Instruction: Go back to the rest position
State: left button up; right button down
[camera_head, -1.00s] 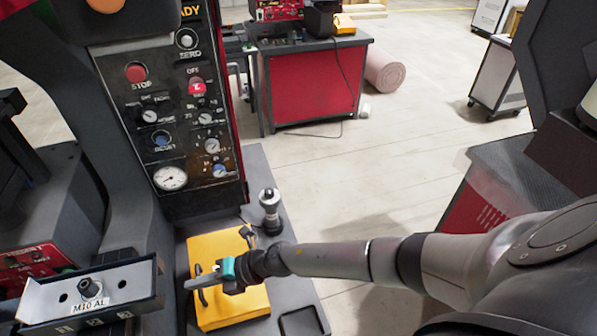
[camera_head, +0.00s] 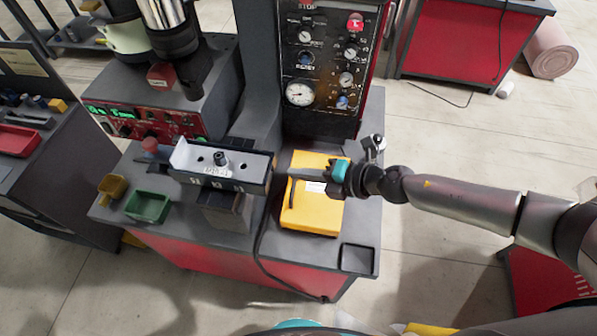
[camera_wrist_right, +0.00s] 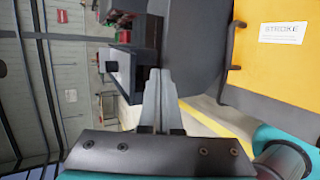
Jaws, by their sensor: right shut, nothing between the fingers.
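My right gripper (camera_head: 292,174) reaches in from the right on my right arm, over the yellow box (camera_head: 312,215) on the machine table. Its fingers are shut and empty, pointing left. In the right wrist view the closed fingers (camera_wrist_right: 160,90) point up the picture with nothing between them. The yellow box, labelled STROKE, shows beside them at the right of that view (camera_wrist_right: 262,85). I cannot tell whether the fingers touch the box. My left gripper does not show.
The control panel (camera_head: 325,65) rises behind the yellow box. A metal holder with a peg (camera_head: 222,170) stands left of the gripper. A green bin (camera_head: 147,207) and a small yellow bin (camera_head: 112,187) sit farther left. Open floor lies to the right.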

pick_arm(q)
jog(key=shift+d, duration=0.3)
